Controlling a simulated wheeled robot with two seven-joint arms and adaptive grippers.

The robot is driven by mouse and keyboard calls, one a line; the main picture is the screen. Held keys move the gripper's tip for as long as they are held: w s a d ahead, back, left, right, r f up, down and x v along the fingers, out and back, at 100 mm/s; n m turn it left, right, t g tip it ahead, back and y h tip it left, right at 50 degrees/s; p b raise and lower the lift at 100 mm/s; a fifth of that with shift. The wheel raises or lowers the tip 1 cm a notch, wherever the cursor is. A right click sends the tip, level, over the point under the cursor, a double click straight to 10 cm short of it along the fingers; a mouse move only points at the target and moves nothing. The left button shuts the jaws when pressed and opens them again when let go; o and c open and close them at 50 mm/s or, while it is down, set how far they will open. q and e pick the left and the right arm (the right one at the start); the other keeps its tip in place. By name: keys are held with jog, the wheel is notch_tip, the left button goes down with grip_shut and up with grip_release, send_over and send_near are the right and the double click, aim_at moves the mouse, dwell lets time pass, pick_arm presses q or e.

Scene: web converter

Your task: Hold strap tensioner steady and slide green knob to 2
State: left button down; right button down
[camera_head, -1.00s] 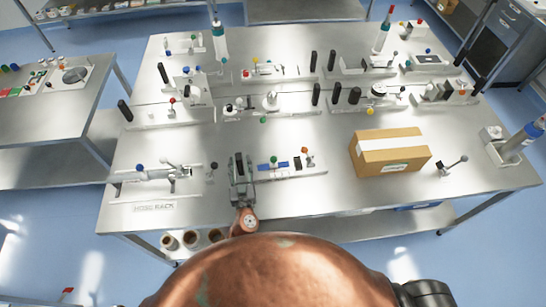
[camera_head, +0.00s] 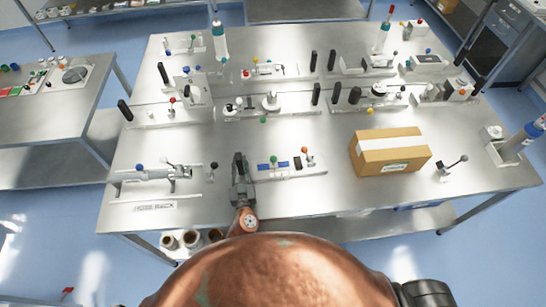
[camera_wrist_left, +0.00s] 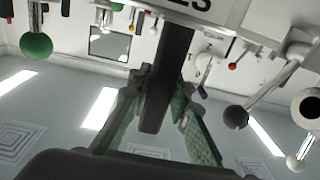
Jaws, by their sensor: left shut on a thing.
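A low white panel with a blue strip (camera_head: 272,165) lies at the front middle of the table. A green knob (camera_head: 273,159) stands on it, and the green ball also shows at the upper left of the left wrist view (camera_wrist_left: 36,46). My left gripper (camera_head: 240,162) is at the panel's left end, left of the green knob and apart from it. In the left wrist view, its fingers are shut on a black upright handle (camera_wrist_left: 172,75), apparently the strap tensioner's. The head view hides most of the handle behind the gripper. My right gripper is out of view.
An orange knob (camera_head: 304,150) stands right of the green one. A black ball lever (camera_head: 213,166) and a hose rack fixture (camera_head: 160,173) are left of my gripper. A cardboard box (camera_head: 390,152) sits to the right. Posts and fixtures line the back.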

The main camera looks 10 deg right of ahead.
pick_arm(q)
jog(key=shift+r, duration=0.15)
dwell(0.3)
jog(key=shift+f+b, duration=0.45)
jog(key=shift+b, duration=0.2)
